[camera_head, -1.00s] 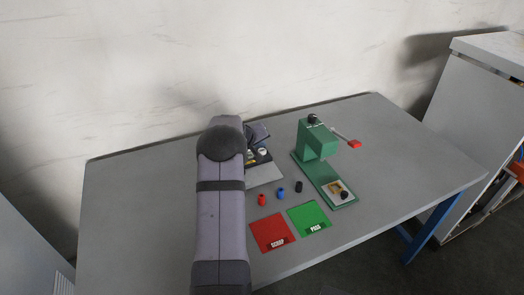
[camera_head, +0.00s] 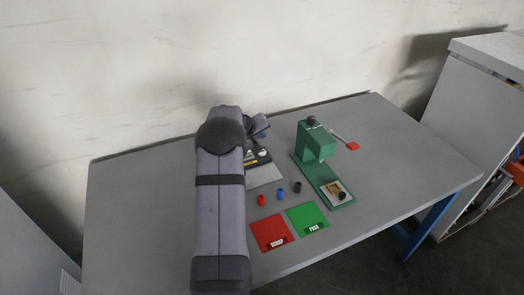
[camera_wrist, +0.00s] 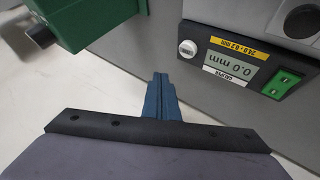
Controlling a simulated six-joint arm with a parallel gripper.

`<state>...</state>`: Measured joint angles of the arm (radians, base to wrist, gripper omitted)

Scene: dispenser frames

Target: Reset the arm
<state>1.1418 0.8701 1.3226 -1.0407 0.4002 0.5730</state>
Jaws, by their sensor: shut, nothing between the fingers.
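My arm (camera_head: 220,200) stretches across the left middle of the table in the head view, its wrist (camera_head: 258,126) bent over beside a grey gauge. The fingertips cannot be made out there. In the wrist view my gripper (camera_wrist: 160,84) shows as dark blue fingers, closed together with nothing between them. They are apart from the gauge (camera_wrist: 240,62), which has a display reading 0.0 mm, a yellow label and a green part. The gauge also shows in the head view (camera_head: 264,176), partly hidden behind my arm.
A green press (camera_head: 318,146) with a red-tipped lever stands right of my arm. Red (camera_head: 262,200), blue (camera_head: 280,196) and black (camera_head: 298,187) pieces stand before it. A red SCRAP mat (camera_head: 268,229) and a green PASS mat (camera_head: 308,215) lie in front. The table's right side is clear.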

